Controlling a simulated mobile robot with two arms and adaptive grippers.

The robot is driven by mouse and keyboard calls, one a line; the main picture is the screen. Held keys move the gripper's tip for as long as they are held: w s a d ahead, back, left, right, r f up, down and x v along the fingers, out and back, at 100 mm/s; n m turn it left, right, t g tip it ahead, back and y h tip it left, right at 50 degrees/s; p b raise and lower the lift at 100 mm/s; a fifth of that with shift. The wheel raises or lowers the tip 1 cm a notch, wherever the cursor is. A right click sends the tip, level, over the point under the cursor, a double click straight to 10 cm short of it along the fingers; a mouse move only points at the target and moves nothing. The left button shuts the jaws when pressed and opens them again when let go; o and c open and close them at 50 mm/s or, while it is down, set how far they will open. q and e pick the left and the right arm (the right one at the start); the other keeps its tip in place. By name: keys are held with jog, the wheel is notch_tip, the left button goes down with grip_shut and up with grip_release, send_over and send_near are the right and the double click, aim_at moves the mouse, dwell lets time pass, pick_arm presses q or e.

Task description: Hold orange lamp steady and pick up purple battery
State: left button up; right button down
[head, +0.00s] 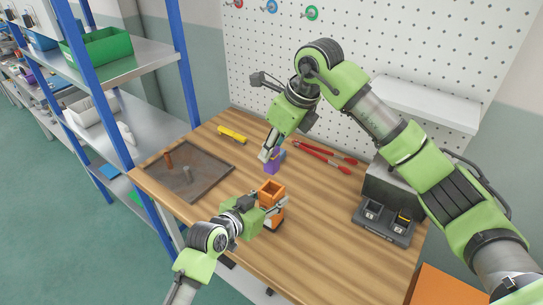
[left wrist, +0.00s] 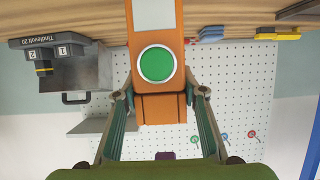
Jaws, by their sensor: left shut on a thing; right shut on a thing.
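The orange lamp (head: 271,188) stands near the middle of the wooden table. My left gripper (head: 274,207) is shut on it from the front. In the left wrist view the lamp (left wrist: 158,25) shows a round green face, between the two fingers of my left gripper (left wrist: 160,93). The purple battery (head: 273,166) is just behind the lamp in the head view. My right gripper (head: 272,154) comes down from above and is shut on it. I cannot tell whether the battery touches the table. A small purple patch (left wrist: 165,155) shows low in the left wrist view.
A charger with two slots (head: 384,222) stands at the right; one slot holds a dark and yellow piece. Red-handled pliers (head: 325,155) and a yellow tool (head: 232,134) lie toward the back. A brown tray (head: 205,160) is at the left. A pegboard (head: 380,60) closes the back.

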pick_arm(q)
jog(key=shift+f, duration=0.1)
jog(key=o, duration=1.4)
jog(key=shift+c, duration=0.2)
pick_arm(e)
jog(key=shift+w, duration=0.1)
